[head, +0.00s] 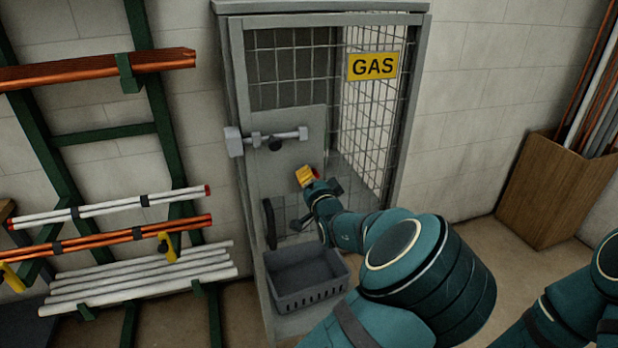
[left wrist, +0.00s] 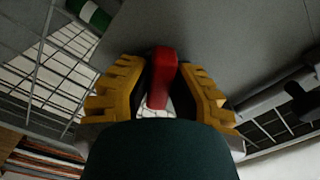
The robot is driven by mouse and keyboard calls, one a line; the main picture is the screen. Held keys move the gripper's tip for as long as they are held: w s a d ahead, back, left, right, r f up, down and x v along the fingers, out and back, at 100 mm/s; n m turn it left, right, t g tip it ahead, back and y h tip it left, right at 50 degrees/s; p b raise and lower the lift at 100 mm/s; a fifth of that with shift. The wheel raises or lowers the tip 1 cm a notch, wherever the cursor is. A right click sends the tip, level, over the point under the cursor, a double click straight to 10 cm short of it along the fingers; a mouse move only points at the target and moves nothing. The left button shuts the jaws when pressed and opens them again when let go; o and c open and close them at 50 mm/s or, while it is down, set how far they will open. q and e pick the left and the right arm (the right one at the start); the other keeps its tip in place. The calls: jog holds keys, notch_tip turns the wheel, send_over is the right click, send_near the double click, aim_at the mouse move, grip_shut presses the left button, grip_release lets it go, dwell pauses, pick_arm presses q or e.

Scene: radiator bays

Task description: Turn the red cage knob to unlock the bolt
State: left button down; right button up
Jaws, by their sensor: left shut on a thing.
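The red knob (head: 315,173) is on the grey panel of the gas cage door, mostly hidden by my gripper in the head view. In the left wrist view the red knob (left wrist: 162,76) stands between the two yellow fingers. My left gripper (head: 307,176) is shut on it; the fingers also show in the left wrist view (left wrist: 160,95). The bolt (head: 285,135) lies horizontally across the panel above the knob, with a dark handle, and its left end is at a grey block on the frame. My right gripper is out of view.
A yellow GAS sign (head: 373,66) hangs on the cage mesh. A grey basket (head: 306,281) sits below the panel. A pipe rack (head: 155,95) stands at left, and a wooden box (head: 545,195) of pipes at right. Bare floor lies between cage and box.

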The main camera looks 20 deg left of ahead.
pick_arm(q)
jog(key=n, duration=0.5)
jog(key=shift+n+b, duration=0.4)
jog(key=n+b, duration=0.2)
jog(key=n, duration=0.3)
jog(key=shift+r+n, duration=0.1)
jog(key=shift+n, duration=0.2)
jog(key=c, duration=0.9)
grip_release()
jog(key=shift+o, duration=0.2)
